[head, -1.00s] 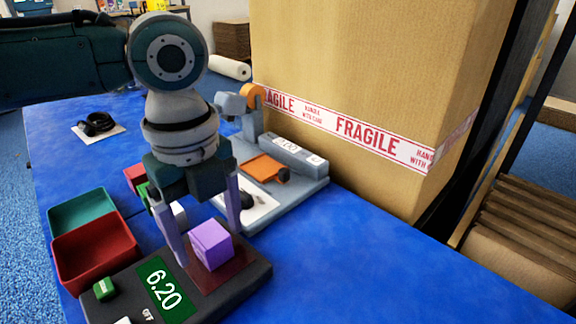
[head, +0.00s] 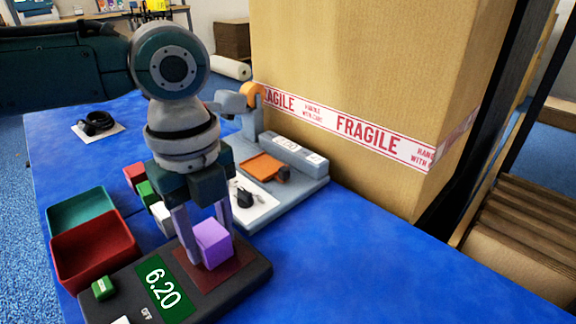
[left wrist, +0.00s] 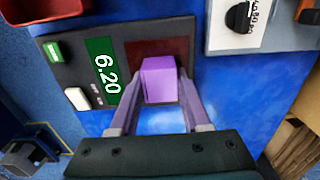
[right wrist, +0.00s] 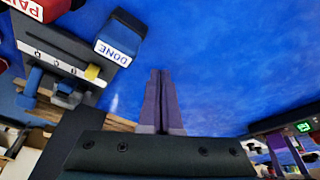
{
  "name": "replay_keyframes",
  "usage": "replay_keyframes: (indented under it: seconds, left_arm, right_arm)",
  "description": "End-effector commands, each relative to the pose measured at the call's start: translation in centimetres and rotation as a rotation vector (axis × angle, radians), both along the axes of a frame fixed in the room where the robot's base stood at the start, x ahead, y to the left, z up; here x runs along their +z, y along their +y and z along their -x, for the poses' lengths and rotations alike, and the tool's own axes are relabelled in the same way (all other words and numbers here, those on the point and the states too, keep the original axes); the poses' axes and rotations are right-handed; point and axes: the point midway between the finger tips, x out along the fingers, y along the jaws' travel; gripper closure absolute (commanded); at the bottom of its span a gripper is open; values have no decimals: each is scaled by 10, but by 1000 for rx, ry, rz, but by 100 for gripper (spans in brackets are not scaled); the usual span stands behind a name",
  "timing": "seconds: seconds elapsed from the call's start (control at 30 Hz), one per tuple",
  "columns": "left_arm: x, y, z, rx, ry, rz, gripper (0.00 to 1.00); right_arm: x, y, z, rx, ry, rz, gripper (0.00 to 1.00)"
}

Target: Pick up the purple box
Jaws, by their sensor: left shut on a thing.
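The purple box (head: 214,245) stands on the dark red plate (head: 232,262) of a black scale whose green display (head: 162,289) reads 6.20. My left gripper (head: 207,238) reaches down from above with one finger on either side of the box, shut on it. The left wrist view shows the purple box (left wrist: 159,82) between the two fingertips, over the dark red plate (left wrist: 133,55). My right gripper (right wrist: 159,85) shows in the right wrist view with its fingers together and nothing between them.
Teal (head: 82,212) and red (head: 95,248) bins stand left of the scale. Red (head: 135,175), green (head: 147,193) and white (head: 162,217) blocks lie behind it. A grey device (head: 290,165) and a large FRAGILE carton (head: 350,80) stand behind. The blue table is clear at right.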

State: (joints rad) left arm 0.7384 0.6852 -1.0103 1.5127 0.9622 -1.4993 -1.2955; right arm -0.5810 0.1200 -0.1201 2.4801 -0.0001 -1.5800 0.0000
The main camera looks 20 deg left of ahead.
Motion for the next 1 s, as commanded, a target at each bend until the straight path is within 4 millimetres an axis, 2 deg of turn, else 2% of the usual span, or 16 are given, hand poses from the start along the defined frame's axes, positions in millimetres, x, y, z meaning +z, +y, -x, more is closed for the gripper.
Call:
replay_keyframes:
  seconds: [0.1, 0.4, 0.57, 0.77, 1.0]
  left_arm:
    - [0, 0, 0, 0, 0, 0, 100]
    - [1, 0, 0, 0, -1, 0, 100]
    - [11, 0, -1, 0, -2, 0, 100]
    - [47, 0, -1, -1, -4, 1, 100]
    - [121, 0, -2, 0, -6, 0, 100]
  right_arm:
    - [0, 0, 0, 0, 0, 0, 100]
    - [0, 0, 0, 0, 0, 0, 100]
    - [4, 0, 0, 0, 0, 0, 100]
    - [18, 0, 0, 0, 0, 0, 100]
    - [39, 0, 0, 0, -1, 0, 100]
